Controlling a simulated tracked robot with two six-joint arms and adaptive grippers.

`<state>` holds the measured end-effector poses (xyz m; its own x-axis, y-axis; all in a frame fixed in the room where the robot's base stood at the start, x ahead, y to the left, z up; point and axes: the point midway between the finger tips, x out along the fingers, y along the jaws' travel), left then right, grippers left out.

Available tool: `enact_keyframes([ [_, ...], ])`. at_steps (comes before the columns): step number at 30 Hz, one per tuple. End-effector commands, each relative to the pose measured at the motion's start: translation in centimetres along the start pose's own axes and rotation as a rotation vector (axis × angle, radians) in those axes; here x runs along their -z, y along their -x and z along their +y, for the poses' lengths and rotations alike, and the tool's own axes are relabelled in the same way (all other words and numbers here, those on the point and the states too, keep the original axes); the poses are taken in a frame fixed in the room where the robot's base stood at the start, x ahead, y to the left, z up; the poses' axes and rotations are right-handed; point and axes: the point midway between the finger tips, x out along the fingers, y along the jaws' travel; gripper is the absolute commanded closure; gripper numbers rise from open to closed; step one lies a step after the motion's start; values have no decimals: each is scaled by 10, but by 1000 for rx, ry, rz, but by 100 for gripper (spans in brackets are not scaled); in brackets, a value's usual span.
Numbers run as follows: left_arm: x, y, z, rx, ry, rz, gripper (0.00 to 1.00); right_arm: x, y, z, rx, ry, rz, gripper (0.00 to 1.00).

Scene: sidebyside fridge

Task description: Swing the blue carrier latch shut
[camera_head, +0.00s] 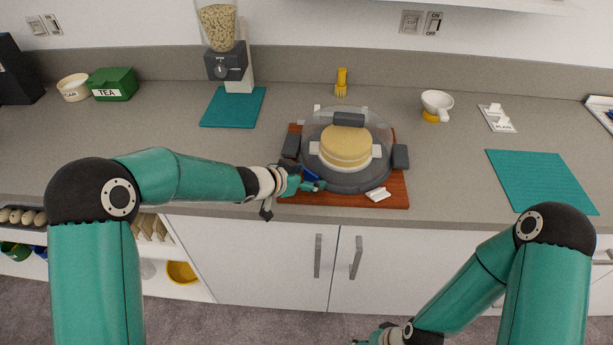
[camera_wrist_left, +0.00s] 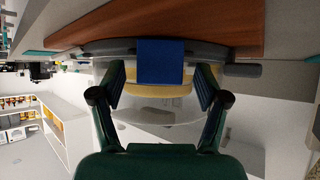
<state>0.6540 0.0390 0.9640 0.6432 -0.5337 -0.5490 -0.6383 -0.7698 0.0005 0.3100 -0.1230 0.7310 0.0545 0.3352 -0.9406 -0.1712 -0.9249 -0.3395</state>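The cake carrier has a dark grey base (camera_head: 350,184) and a clear dome over a yellow layered cake (camera_head: 345,146). It stands on a reddish wooden board (camera_head: 397,193). The blue latch (camera_head: 311,174) is at the carrier's front left, partly hidden by my left gripper (camera_head: 306,184). In the left wrist view, which looks upside down, the blue latch (camera_wrist_left: 161,62) shows between the two fingers of my left gripper (camera_wrist_left: 161,88). The fingers are apart, with gaps on both sides of the latch. My right gripper (camera_head: 370,338) is low at the bottom edge, mostly cut off.
A small white piece (camera_head: 378,194) lies at the board's front right. A teal mat (camera_head: 233,106) and a grain dispenser (camera_head: 228,66) are behind left. A white cup (camera_head: 436,104) and another teal mat (camera_head: 541,180) are to the right.

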Motion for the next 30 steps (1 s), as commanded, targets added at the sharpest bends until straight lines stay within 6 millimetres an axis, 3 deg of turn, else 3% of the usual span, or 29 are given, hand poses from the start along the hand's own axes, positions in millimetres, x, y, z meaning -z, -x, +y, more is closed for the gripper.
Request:
enact_keyframes([
  [11, 1, 8, -1, 2, 0, 1, 25, 0, 1, 0, 0, 0, 0, 42],
  [17, 0, 37, -1, 3, 1, 1, 25, 0, 1, 0, 0, 0, 0, 42],
  [24, 0, 86, -2, 3, 0, 1, 25, 0, 0, 0, 0, 0, 0, 42],
  [30, -1, 112, -1, 1, 1, 1, 25, 0, 0, 0, 0, 0, 0, 42],
])
